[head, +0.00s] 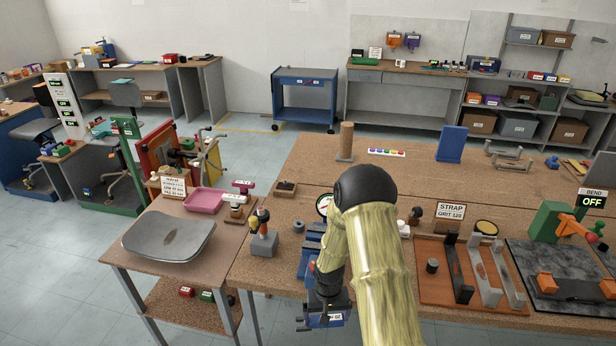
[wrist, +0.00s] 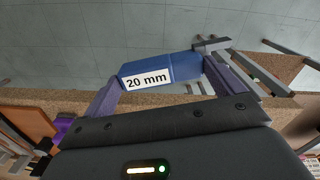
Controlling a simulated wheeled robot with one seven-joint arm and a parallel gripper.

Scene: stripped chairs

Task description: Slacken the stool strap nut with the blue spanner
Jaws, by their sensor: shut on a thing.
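My gripper (head: 322,312) is low at the front edge of the long workbench, left of my forearm in the head view. In the wrist view my gripper (wrist: 163,74) is shut on the blue spanner (wrist: 183,66), with a finger at each end of its blue handle. The handle carries a white "20 mm" label, and a grey metal end sticks out past the right finger. In the head view only a small part of the blue spanner (head: 313,322) shows below my wrist. I cannot make out the stool strap nut in either view.
A blue vise (head: 309,262) stands on the bench right behind my gripper, partly hidden by my arm. A side table (head: 128,262) with a grey seat shell (head: 170,236) is to the left. A strap board (head: 425,285) and a bending jig (head: 565,270) lie to the right.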

